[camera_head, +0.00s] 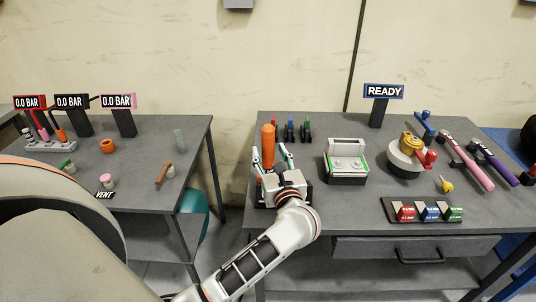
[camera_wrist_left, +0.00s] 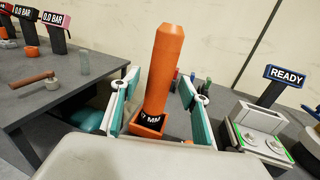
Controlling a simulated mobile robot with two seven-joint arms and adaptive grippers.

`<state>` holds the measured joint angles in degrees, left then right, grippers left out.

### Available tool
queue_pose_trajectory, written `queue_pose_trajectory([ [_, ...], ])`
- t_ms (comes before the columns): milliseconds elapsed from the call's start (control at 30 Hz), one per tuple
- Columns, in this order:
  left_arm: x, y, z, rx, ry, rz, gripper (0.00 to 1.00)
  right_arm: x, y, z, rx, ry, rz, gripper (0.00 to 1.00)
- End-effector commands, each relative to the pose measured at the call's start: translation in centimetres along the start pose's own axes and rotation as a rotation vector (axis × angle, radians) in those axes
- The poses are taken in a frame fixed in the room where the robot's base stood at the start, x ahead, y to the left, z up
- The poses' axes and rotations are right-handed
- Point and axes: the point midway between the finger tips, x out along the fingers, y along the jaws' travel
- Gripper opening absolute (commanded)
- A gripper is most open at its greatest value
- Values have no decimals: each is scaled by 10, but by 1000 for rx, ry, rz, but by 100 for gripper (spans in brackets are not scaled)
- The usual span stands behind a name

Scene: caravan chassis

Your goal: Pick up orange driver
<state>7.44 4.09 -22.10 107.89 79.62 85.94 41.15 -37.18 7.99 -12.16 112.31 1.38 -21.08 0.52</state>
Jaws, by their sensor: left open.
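The orange driver (camera_head: 268,147) stands upright near the left end of the right-hand table. In the left wrist view the driver (camera_wrist_left: 163,62) is a thick orange shaft rising from a square orange base with a black "MM" label. My left gripper (camera_head: 271,157) is open, with one teal-padded finger on each side of the driver. In the left wrist view gaps show between the driver and both fingers of the left gripper (camera_wrist_left: 158,98). The driver's lower part is hidden by my gripper in the head view. My right gripper is not in view.
Small red, blue and green tools (camera_head: 290,130) stand just behind the driver. A grey fixture with green trim (camera_head: 345,165) stands to its right. A READY sign (camera_head: 384,91) stands at the back. A second table (camera_head: 140,150) with gauges is at left, across a gap.

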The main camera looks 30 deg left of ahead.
Motion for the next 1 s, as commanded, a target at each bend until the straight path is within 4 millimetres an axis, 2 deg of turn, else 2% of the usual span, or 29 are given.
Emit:
queue_pose_trajectory([
  [33, 8, 0, 4, 0, -3, 1, 45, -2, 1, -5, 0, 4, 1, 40],
  [167, 21, 0, 2, 0, -1, 0, 45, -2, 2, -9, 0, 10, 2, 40],
  [433, 24, 0, 0, 0, 0, 0, 45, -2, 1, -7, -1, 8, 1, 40],
  [467, 23, 0, 0, 0, 0, 0, 40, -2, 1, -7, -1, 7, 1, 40],
  [600, 23, 0, 0, 0, 0, 0, 3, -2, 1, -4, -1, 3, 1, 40],
  [633, 23, 0, 0, 0, 0, 0, 0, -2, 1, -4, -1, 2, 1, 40],
  [1000, 23, 0, 5, -2, -5, 0, 0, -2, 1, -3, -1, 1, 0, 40],
])
